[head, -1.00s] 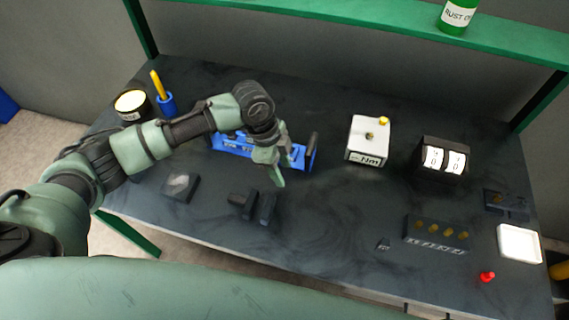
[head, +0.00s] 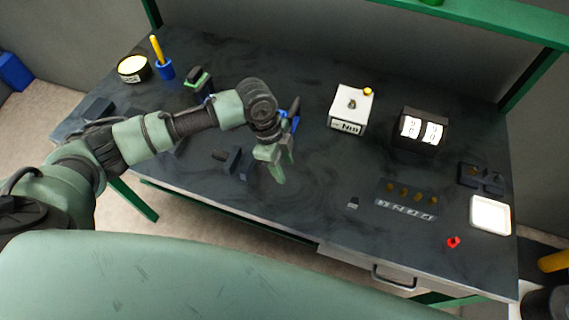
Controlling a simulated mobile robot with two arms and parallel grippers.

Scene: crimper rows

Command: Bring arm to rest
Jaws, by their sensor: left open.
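My left arm comes in from the left and reaches over the dark workbench (head: 310,205). My left gripper (head: 282,168) is at its end, pointing down, with its fingers apart and nothing seen between them. A blue tool (head: 294,118) is mostly hidden behind my gripper and wrist. My right gripper is not in view.
A dark strip with several brass pieces (head: 406,199), a white tray (head: 490,215) and a red piece (head: 453,242) lie at right.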

